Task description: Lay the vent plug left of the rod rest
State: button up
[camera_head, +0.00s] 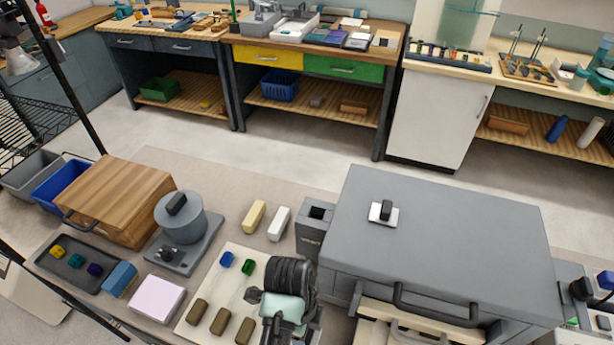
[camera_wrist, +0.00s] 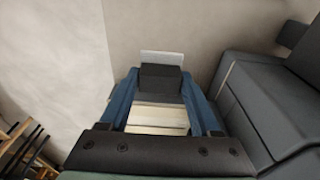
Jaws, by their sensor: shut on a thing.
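A small dark grip on a white plate (camera_head: 383,211), which looks like a vent plug, sits on top of the large grey kiln (camera_head: 450,220). My gripper (camera_wrist: 159,80) has its blue fingers closed on a dark block with a pale plate (camera_wrist: 161,58) at its far end. That block looks much like the piece on the kiln; I cannot tell for sure what it is. In the head view my wrist (camera_head: 284,308) is left of the kiln and hides the fingertips and the held thing. I cannot tell which piece is the rod rest.
A cream block (camera_head: 254,215) and a white block (camera_head: 279,224) lie apart, left of a grey open-topped box (camera_head: 315,230). A pale board (camera_head: 208,290) carries several small blocks. A lidded grey pot (camera_head: 181,220) and a wooden box (camera_head: 118,200) stand farther left.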

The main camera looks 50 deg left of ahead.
aim_at(307, 341)
jog(key=shift+f, duration=3)
jog(key=shift+f, duration=0.1)
jog(key=o, duration=1.4)
jog(key=shift+c, duration=0.2)
jog(key=r, duration=0.8)
jog(key=a+r, duration=0.1)
jog(key=r, duration=0.3)
jog(key=shift+s+a+r, duration=0.1)
jog(key=shift+s, duration=0.25)
